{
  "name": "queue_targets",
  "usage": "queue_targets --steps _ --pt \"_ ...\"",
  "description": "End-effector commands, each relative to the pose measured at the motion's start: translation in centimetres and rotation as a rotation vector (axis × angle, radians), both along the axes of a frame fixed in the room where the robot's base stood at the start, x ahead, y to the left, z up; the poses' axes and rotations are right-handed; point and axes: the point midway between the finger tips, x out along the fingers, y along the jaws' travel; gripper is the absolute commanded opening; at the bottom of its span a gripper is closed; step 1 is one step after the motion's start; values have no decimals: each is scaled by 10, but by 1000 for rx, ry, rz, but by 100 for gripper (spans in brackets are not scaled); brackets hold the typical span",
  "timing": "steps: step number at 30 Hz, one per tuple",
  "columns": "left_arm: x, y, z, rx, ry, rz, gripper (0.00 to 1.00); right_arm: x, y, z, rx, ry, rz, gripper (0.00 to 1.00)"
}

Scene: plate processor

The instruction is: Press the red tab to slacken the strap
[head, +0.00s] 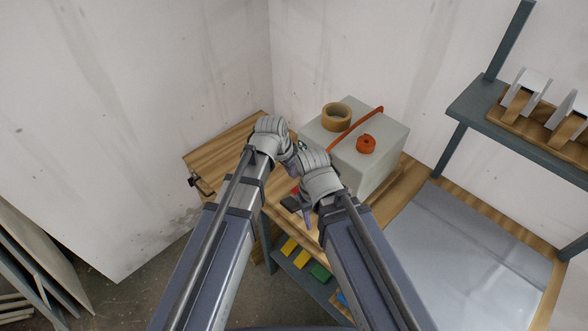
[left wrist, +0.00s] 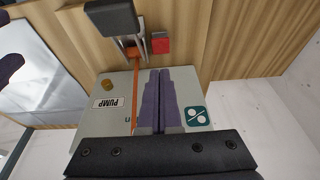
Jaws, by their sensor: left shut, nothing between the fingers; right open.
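The red tab (left wrist: 160,44) shows in the left wrist view beside a metal buckle (left wrist: 130,42) with a dark lever (left wrist: 112,17), on the wooden bench top. An orange strap (left wrist: 135,85) runs from the buckle over the pale box (left wrist: 112,88) labelled PUMP. In the head view a bit of red tab (head: 294,189) shows by my right gripper. My left gripper (left wrist: 160,72) is shut and empty, its purple fingers over the box's face, pointing toward the bench and apart from the tab in the picture. My right gripper (head: 306,212) is open; its fingers are partly hidden.
A tape roll (head: 337,117) and an orange strap coil (head: 366,144) sit on the box. A grey sheet (head: 455,245) lies on the bench at right. A shelf (head: 515,125) with a wooden rack stands at far right. Coloured items lie on a lower shelf.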

Motion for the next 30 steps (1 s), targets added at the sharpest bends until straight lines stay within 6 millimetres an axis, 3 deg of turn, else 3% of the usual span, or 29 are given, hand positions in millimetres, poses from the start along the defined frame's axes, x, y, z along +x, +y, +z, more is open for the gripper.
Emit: queue_targets --steps 1,5,23,26,30 --pt "-2 2 13 0 0 0 0 0 0 13 0 0 0 50" --pt "-4 4 20 0 0 1 0 0 0 20 0 0 1 50" --pt "-5 5 20 1 2 3 0 0 0 20 0 0 1 50" --pt "-30 8 15 26 44 49 0 0 0 18 0 0 1 50" --pt "-93 24 6 120 157 212 0 0 0 15 0 0 1 50"
